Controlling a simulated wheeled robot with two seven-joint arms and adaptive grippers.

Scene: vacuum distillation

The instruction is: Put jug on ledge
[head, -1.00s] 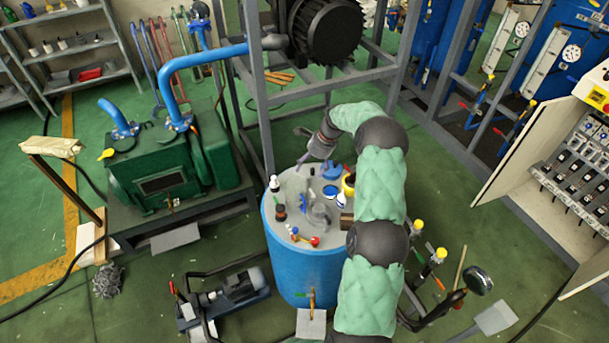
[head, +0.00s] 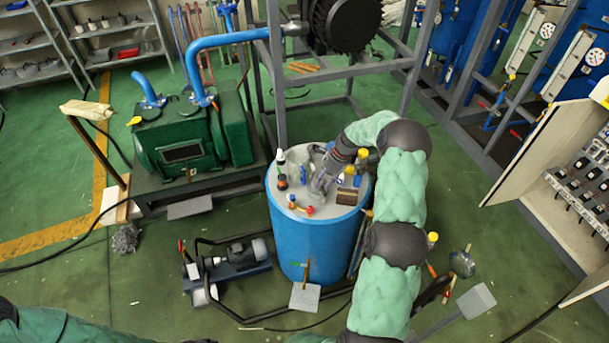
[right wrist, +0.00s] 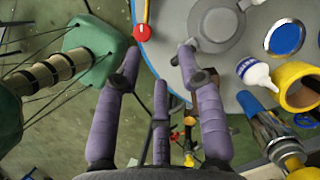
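The grey jug (right wrist: 218,24) stands on the round pale top (head: 350,205) of a blue barrel (head: 312,240). In the head view my right gripper (head: 320,184) comes down over the jug and hides most of it. In the right wrist view the purple fingers of my right gripper (right wrist: 160,52) are spread apart with nothing between them. One fingertip is close to the jug's near side; I cannot tell whether it touches. My left gripper is not in view. I cannot tell which surface is the ledge.
The barrel top also holds a blue-lidded container (right wrist: 287,38), a white bottle (right wrist: 256,72), a yellow ring-shaped item (right wrist: 298,88) and a red-knobbed part (right wrist: 142,32). A green pump (head: 185,140) stands left of the barrel. A small motor unit (head: 230,265) lies on the floor in front.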

